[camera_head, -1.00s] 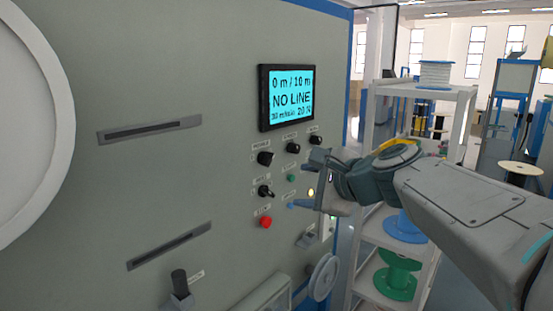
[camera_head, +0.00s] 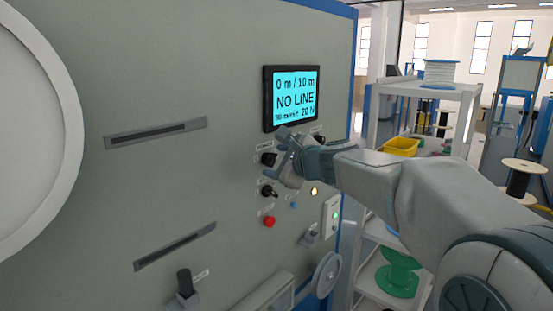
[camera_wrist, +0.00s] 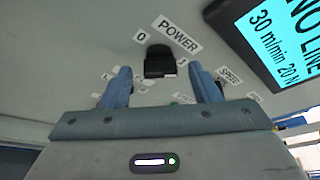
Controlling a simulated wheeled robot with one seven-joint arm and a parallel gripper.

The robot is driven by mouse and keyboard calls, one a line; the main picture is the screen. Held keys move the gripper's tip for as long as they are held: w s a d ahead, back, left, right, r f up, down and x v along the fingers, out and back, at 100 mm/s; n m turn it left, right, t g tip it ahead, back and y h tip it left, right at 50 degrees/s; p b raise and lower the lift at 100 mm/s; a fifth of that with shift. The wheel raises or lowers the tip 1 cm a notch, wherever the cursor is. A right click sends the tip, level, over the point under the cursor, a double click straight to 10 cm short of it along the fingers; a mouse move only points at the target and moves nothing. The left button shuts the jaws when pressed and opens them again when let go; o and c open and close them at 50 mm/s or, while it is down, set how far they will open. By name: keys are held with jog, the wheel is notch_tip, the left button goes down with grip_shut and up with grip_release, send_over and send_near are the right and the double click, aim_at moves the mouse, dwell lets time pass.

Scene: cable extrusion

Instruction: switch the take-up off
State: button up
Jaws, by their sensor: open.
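The take-up's grey panel (camera_head: 170,85) has a lit display (camera_head: 296,97) reading 0 m / 10 m, NO LINE. A black POWER knob (camera_wrist: 159,62) with a 0 mark beside it sits between my finger tips in the wrist view; in the head view the knob (camera_head: 267,158) is at the left of my gripper. My gripper (camera_head: 281,155) is open, its fingers on either side of the knob; I cannot tell whether they touch it. A yellow lamp (camera_head: 313,191) is lit. My gripper hides part of the controls.
Below are a second black knob (camera_head: 269,191), a red button (camera_head: 269,221) and a blue button (camera_head: 294,205). A handwheel (camera_head: 326,272) and lever (camera_head: 184,283) stick out lower down. A shelf (camera_head: 420,90) with spools stands at the right.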

jog(key=shift+w+a+f, duration=0.2)
jog(key=shift+w+a, duration=0.25)
jog(key=shift+w, duration=0.05)
jog(key=c, duration=1)
